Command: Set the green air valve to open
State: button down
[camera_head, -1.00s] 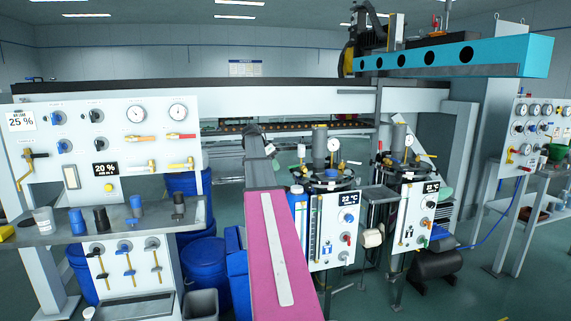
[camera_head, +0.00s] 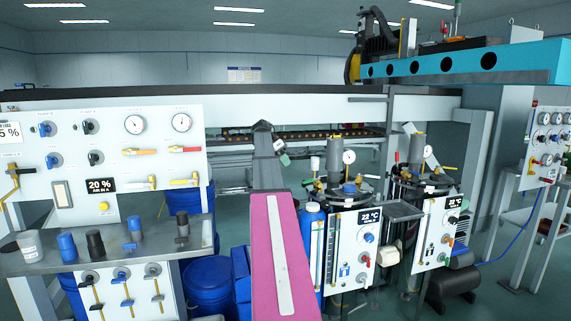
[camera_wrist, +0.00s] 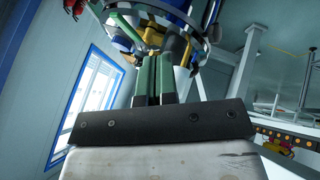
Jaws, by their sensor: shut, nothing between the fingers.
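My gripper (camera_wrist: 157,62) shows in the wrist view as two greenish fingers side by side, shut with nothing between them. In the head view its end (camera_head: 281,148) is small, beyond my pink arm. A metal ring with blue and yellow parts lies just past the fingertips in the wrist view, and a green piece (camera_wrist: 126,20) shows near it. I cannot tell whether this piece is the green air valve. The valve and its handle position cannot be made out clearly in the head view. No contact with a valve is visible.
A white panel (camera_head: 45,185) with gauges and coloured levers stands at left above a grey shelf. Two pressure pots with white front panels (camera_head: 345,270) stand right of my arm. A blue gantry beam (camera_head: 540,62) crosses at upper right. Blue drums (camera_head: 205,285) stand on the floor.

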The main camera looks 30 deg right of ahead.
aim_at(311, 181)
jog(key=s+d+f, duration=0.3)
jog(key=s+f, duration=0.3)
jog(key=s, duration=0.1)
jog(key=shift+d, duration=0.2)
jog(key=shift+s, duration=0.15)
